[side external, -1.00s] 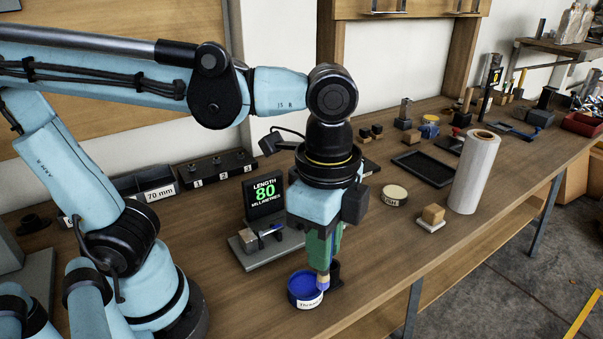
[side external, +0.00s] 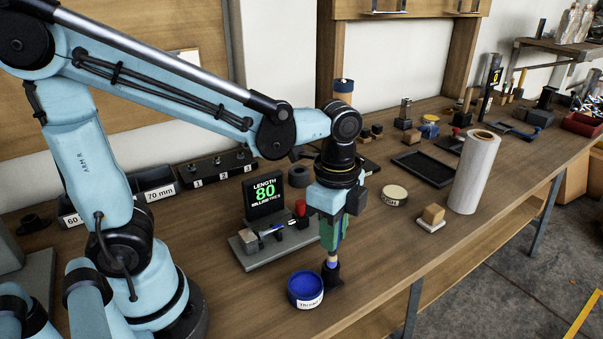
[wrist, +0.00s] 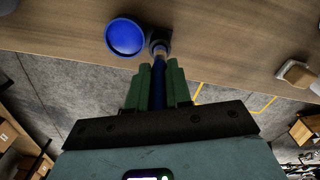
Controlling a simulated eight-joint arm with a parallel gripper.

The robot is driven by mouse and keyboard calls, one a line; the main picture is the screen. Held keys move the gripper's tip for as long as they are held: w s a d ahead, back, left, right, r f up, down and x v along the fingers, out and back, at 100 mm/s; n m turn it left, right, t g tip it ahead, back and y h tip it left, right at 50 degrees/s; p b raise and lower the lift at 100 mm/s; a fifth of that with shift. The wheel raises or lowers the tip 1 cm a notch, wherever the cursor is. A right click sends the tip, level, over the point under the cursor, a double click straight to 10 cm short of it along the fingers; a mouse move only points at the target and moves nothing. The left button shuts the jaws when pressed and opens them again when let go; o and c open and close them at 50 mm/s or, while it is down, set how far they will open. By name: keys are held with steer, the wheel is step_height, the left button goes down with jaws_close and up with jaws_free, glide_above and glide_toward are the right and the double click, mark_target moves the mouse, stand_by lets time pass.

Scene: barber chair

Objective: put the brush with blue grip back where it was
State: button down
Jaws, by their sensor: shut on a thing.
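My gripper (side external: 331,240) points down and is shut on the brush with blue grip. In the wrist view the blue grip (wrist: 158,88) is between the green fingers (wrist: 158,82). The brush's lower end (side external: 332,261) is upright at the small black holder (side external: 333,276), which also shows in the wrist view (wrist: 159,37). Whether the tip is inside the holder or just above it I cannot tell.
The length gauge (side external: 264,201) reading 80 millimetres stands behind and left of my gripper. A round tin (side external: 394,196), a small block on a pad (side external: 432,217) and a white roll (side external: 474,172) stand to the right. The table's front edge is close to the holder.

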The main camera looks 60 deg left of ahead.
steer(key=shift+f, duration=1.95)
steer(key=shift+f, duration=0.1)
steer(key=c, duration=1.1)
jaws_free()
steer(key=shift+o, duration=0.2)
step_height(320, 180, up, 12)
steer(key=shift+s+a+n, duration=0.1)
steer(key=shift+a+n, duration=0.2)
steer(key=shift+n, duration=0.1)
steer(key=a+f+n+t, duration=0.4)
steer(key=a+n+t, duration=0.2)
steer(key=n, duration=0.6)
steer(key=shift+s+a+n+t, duration=0.2)
steer(key=shift+s+n+t, duration=0.15)
steer(key=shift+t, duration=0.25)
